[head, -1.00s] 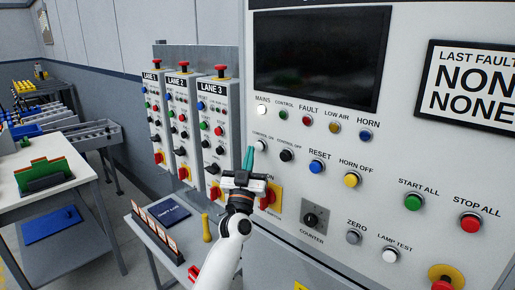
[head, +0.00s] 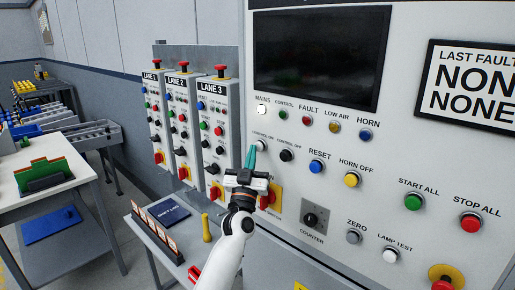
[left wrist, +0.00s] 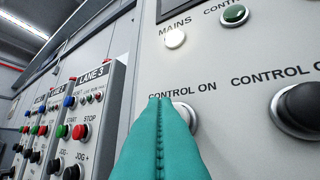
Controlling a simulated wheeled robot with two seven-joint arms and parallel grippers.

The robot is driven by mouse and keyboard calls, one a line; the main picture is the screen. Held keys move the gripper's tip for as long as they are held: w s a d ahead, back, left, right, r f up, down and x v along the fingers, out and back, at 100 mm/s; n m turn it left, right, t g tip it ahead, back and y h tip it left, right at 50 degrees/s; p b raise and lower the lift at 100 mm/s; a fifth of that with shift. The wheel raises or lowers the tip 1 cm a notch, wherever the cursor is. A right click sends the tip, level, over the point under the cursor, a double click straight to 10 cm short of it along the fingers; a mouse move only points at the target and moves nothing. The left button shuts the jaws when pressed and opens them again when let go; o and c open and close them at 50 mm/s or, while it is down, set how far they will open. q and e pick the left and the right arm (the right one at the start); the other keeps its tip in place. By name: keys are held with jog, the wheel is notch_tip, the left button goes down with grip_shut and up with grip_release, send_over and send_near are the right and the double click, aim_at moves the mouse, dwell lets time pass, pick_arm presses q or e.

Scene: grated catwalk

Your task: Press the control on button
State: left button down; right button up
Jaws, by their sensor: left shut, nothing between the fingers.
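The pale control on button (head: 262,145) sits on the large grey panel, under the mains lamp. In the left wrist view the control on button (left wrist: 187,116) shows its right part and ring from behind my fingers, under its "CONTROL ON" label. My left gripper (head: 252,149) has teal fingers shut together with nothing between them. Its tips are at the left side of the button in the head view. In the left wrist view the fingertips (left wrist: 160,101) overlap the button's left part; I cannot tell whether they touch it. My right gripper is out of view.
The black control off button (head: 286,156) is just to the right. The mains lamp (head: 262,110) is white and the control lamp (head: 284,115) is dark green. Lane boxes (head: 219,125) stand to the left, and a yellow-plated rotary switch (head: 275,196) sits below.

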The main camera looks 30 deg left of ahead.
pick_arm(q)
jog(key=shift+w+d+b, duration=0.25)
jog(key=shift+w+b, duration=0.05)
jog(key=shift+w, duration=0.45)
dwell(0.9)
jog(key=shift+s, duration=0.1)
jog(key=shift+s+a+p, duration=0.15)
jog(key=shift+s+p, duration=0.2)
jog(key=shift+s, duration=0.2)
jog(key=shift+s+a+p, duration=0.15)
jog(key=shift+s+p, duration=0.2)
jog(key=shift+s, duration=0.15)
jog(key=s+p, duration=0.1)
jog(key=s, duration=0.1)
jog(key=s+a+p, duration=0.1)
jog(key=s, duration=0.1)
jog(key=shift+s+a, duration=0.2)
jog(key=shift+s, duration=0.2)
jog(key=shift+f, duration=0.1)
dwell(0.4)
